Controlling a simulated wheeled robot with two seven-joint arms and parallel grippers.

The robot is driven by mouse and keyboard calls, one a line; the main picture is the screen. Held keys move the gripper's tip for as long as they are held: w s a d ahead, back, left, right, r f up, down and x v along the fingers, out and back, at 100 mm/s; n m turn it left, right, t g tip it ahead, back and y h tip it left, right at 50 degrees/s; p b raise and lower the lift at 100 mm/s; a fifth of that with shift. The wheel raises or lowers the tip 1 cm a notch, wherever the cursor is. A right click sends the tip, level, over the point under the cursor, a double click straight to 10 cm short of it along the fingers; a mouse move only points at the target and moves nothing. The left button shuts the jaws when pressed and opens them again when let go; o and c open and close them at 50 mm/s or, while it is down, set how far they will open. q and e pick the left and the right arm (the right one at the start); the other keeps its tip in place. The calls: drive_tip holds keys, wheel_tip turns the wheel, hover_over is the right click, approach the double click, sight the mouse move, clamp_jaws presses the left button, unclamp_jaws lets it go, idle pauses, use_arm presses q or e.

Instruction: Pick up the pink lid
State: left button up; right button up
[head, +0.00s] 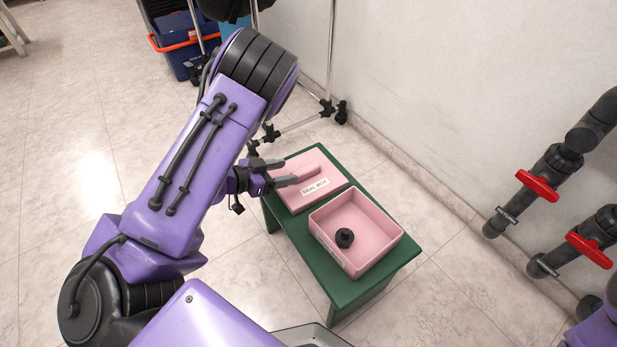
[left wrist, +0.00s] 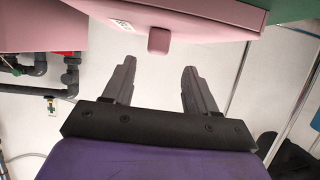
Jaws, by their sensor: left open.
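The pink lid (head: 328,188) lies flat on the green table, with a raised bar handle (head: 305,173) on top and a "SEAL BOX" label. My left gripper (head: 291,171) is open and empty at the lid's left side, its fingertips close to the near end of the handle. In the left wrist view, the lid (left wrist: 205,17) fills the top, and the handle's end (left wrist: 158,40) lies just ahead of the gap between the open fingers (left wrist: 158,72). I see no contact. My right gripper is out of view.
An open pink box (head: 373,257) holding a small black part (head: 344,238) stands beside the lid on the green table (head: 318,272). A metal stand (head: 328,105) is behind. Black pipes with red valve handles (head: 537,186) line the wall at right.

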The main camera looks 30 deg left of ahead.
sight(305, 169)
use_arm(q)
drive_tip(key=b+x, duration=0.1)
drive_tip(key=x, duration=0.1)
drive_tip(key=b+x, duration=0.1)
drive_tip(key=x, duration=0.2)
drive_tip(key=b+x, duration=0.1)
drive_tip(key=x, duration=0.1)
drive_tip(key=shift+d, duration=0.4)
drive_tip(key=shift+w+f, duration=0.1)
drive_tip(key=shift+w, duration=0.15)
clamp_jaws()
